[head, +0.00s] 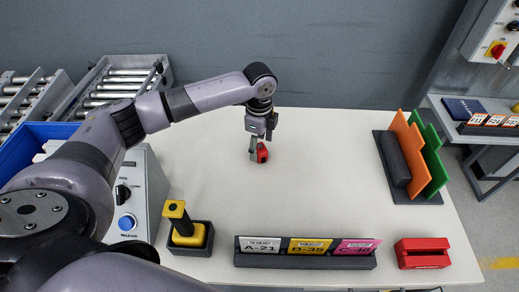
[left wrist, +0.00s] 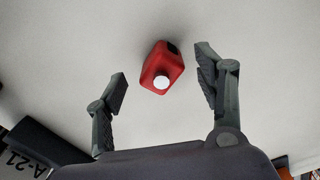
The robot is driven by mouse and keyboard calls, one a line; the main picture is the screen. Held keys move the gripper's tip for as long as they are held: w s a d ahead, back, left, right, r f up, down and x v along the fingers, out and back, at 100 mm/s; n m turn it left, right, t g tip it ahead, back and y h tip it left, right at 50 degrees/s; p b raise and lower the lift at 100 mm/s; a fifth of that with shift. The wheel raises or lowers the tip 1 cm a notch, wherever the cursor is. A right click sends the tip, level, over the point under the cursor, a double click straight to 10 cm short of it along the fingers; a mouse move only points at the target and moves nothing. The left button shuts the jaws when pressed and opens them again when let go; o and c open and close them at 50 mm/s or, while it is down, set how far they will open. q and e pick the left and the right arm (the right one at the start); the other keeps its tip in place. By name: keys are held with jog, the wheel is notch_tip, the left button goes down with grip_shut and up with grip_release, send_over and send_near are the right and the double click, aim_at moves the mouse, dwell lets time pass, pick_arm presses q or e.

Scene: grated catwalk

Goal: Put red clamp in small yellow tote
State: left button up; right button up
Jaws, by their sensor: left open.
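A small red object (head: 262,153) with a dark part stands on the pale table below my left gripper (head: 258,145). In the left wrist view this red object (left wrist: 160,64) shows a round white knob and a black patch. It lies between and beyond the two open fingers, with bare gaps on both sides. Another red piece, a notched block (head: 422,254), lies at the table's front right. I cannot tell for sure which of the two is the clamp. No yellow tote shows in either view. My right gripper is out of view.
A label rack (head: 305,260) and a yellow-handled item (head: 180,222) in a black holder stand along the front edge. A control box (head: 133,199) is at the left. A dark rack with orange and green panels (head: 408,155) stands at the right. The table's middle is clear.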

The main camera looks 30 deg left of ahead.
pick_arm(q)
jog(key=shift+f, duration=0.5)
jog(key=c, duration=1.3)
jog(key=shift+r, duration=0.1)
